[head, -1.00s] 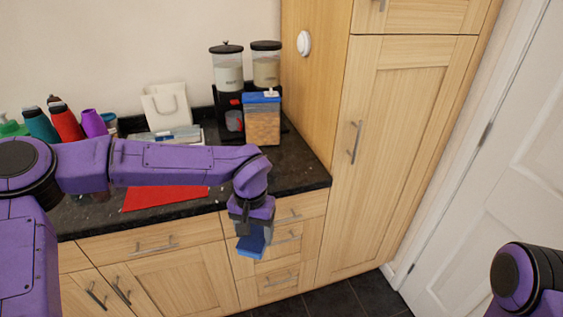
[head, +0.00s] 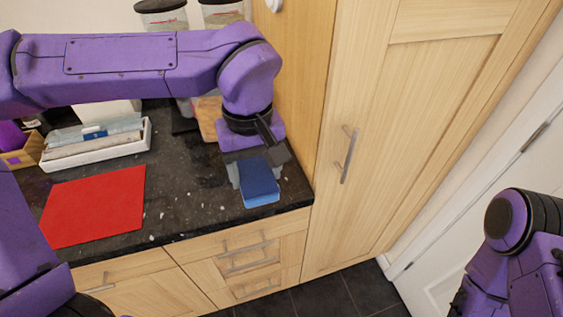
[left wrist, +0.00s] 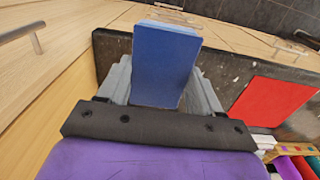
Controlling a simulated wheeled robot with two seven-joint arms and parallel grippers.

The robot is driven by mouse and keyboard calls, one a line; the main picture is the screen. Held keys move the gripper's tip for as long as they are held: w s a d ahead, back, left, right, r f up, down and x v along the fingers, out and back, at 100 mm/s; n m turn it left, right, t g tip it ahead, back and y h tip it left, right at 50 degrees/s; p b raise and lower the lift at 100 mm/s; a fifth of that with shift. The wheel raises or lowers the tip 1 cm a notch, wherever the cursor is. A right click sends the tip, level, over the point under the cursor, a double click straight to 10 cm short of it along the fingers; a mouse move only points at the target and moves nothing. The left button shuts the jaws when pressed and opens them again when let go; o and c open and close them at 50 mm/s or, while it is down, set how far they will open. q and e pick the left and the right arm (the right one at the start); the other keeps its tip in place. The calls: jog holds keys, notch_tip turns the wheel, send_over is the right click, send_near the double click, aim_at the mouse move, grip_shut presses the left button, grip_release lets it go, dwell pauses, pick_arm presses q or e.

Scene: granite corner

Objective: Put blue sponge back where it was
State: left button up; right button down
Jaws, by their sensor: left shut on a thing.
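The blue sponge (head: 259,182) is held by my left gripper (head: 254,178) near the right front corner of the black granite counter (head: 185,200). In the left wrist view the sponge (left wrist: 165,62) sits between the two grey fingers of the left gripper (left wrist: 163,85), which is shut on it. The sponge shows over the counter in the head view; I cannot tell whether it touches the surface. My right arm shows at the lower right of the head view, but its gripper is out of view.
A red mat (head: 95,205) lies flat on the counter, left of the sponge. A white tray (head: 98,148) with packets stands behind it. Dispensers (head: 163,15) stand at the back. A tall wooden cabinet (head: 375,130) bounds the counter on the right. Speckled counter between mat and sponge is clear.

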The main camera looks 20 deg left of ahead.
pick_arm(q)
jog(key=w+f, duration=0.1)
jog(key=w+f+p, duration=0.1)
jog(key=w, duration=0.3)
jog(key=shift+w+f+p, duration=0.1)
jog(key=shift+f+p, duration=0.25)
jog(key=shift+f, duration=0.05)
jog(key=w+f, duration=0.5)
jog(key=shift+w+a+f+p, duration=0.1)
jog(key=shift+f+p, duration=0.05)
jog(key=shift+p, duration=0.15)
notch_tip(320, 180, down, 3)
jog(key=shift+f, duration=0.4)
jog(key=shift+w+f, duration=0.1)
jog(key=shift+w, duration=0.15)
pick_arm(e)
jog(key=r, duration=0.1)
jog(key=s+r, duration=0.1)
jog(key=r, duration=0.1)
jog(key=shift+r, duration=0.1)
pick_arm(q)
jog(key=shift+s, duration=0.15)
pick_arm(e)
jog(key=shift+s+r, duration=0.1)
jog(key=shift+s, duration=0.05)
pick_arm(q)
jog(key=o, duration=0.9)
jog(key=shift+o, duration=0.2)
